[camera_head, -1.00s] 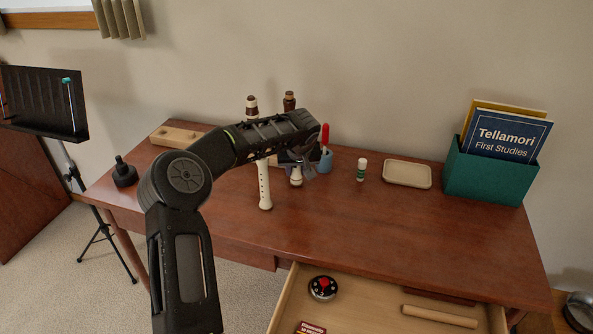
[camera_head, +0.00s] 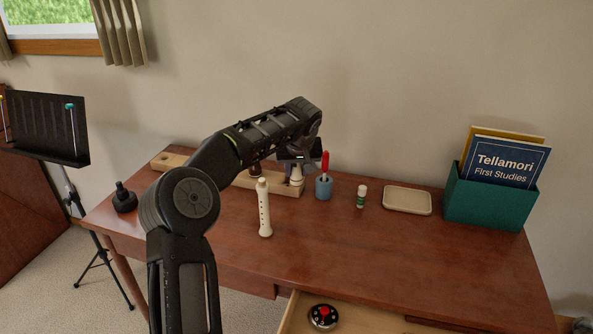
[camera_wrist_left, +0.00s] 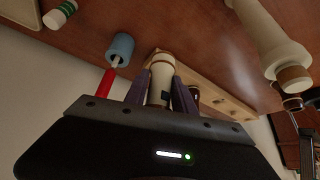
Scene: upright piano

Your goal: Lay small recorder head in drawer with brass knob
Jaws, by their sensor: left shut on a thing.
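My left gripper (camera_head: 299,164) is shut on a cream recorder piece with a brown ring (camera_wrist_left: 161,78), seen between the two fingers in the left wrist view. It appears to be the small recorder head. In the head view its cream lower part (camera_head: 297,176) shows just below the gripper, at the right end of the wooden rack (camera_head: 283,191). I cannot tell whether it still touches the rack. The open drawer (camera_head: 380,318) is at the bottom of the head view, mostly cut off. No brass knob shows. My right gripper is not in view.
A cream recorder body (camera_head: 264,210) stands upright in front of the rack. A blue cup with a red tool (camera_head: 323,187), a glue stick (camera_head: 361,197), a beige tray (camera_head: 407,200) and a teal book box (camera_head: 490,205) stand rightward. A round black-and-red object (camera_head: 322,316) lies in the drawer.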

